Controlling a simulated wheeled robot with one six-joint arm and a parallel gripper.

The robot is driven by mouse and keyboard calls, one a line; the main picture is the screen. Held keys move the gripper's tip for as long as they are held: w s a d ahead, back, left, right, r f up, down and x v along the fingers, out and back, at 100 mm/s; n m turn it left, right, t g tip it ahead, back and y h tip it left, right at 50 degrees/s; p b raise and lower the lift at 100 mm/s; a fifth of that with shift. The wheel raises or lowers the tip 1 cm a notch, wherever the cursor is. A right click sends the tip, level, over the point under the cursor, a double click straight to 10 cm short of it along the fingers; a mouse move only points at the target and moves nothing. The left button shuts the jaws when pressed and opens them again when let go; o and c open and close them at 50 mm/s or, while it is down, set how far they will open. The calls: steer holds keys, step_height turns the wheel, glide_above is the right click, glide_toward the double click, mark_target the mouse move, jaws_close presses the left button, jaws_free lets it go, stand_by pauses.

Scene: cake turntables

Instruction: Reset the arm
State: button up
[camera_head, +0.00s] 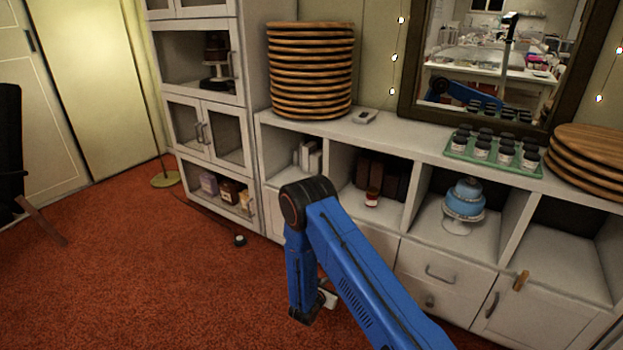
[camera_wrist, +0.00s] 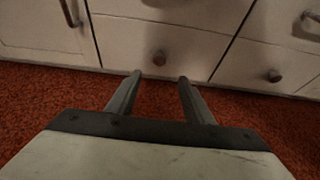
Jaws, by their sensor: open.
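My gripper (camera_wrist: 160,79) shows in the wrist view with its two dark fingers apart and nothing between them. It is low over the red carpet, in front of the white cabinet's lower drawers and doors. In the head view my blue arm (camera_head: 350,260) reaches in from the bottom right, bends at a dark joint and drops down towards the floor. A small pale part of the arm's end shows behind the lower link; the fingers are hidden there.
The white cabinet (camera_head: 420,140) fills the right side, with a blue cake (camera_head: 465,198) in one cubby. Stacked wooden turntables (camera_head: 310,70) and a green tray of jars (camera_head: 455,155) stand on top. A small dark jar (camera_head: 239,240) lies on the carpet. Open carpet (camera_head: 130,270) is at left.

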steer(key=s+d+r+m+g+h, duration=0.15)
steer(key=d+r+m, duration=0.3)
steer(key=r, duration=0.65)
steer(key=d+r+m+g+h, duration=0.25)
steer(key=d+r, duration=0.25)
steer(key=r, duration=0.5)
steer(key=s+d+r+m+g, duration=0.1)
steer(key=s+d+r+m, duration=0.25)
steer(key=r, duration=0.25)
steer(key=s+d+r+m+g+y, duration=0.1)
steer(key=s+d+r+m+g, duration=0.1)
steer(key=s+r, duration=0.25)
steer(key=s+d+r+m+g, duration=0.1)
steer(key=s+d+r+m, duration=0.2)
steer(key=r, duration=0.4)
steer(key=s+d+r+m+g+y, duration=0.1)
steer(key=s+r+m+y, duration=0.1)
steer(key=s+r+m, duration=0.5)
steer(key=s+d+r+g+y, duration=0.1)
steer(key=s+d+r+y, duration=0.2)
steer(key=s, duration=0.8)
steer(key=s+a+r+m+t+y, duration=0.2)
steer(key=s+a+r+m+y, duration=0.1)
steer(key=s, duration=0.5)
steer(key=s+a+r+m+t+y, duration=0.2)
steer(key=s+a+r+m, duration=0.1)
steer(key=s, duration=0.5)
steer(key=shift+s+a+r+y, duration=0.4)
steer(key=shift+a+r, duration=0.1)
steer(key=shift+a, duration=0.6)
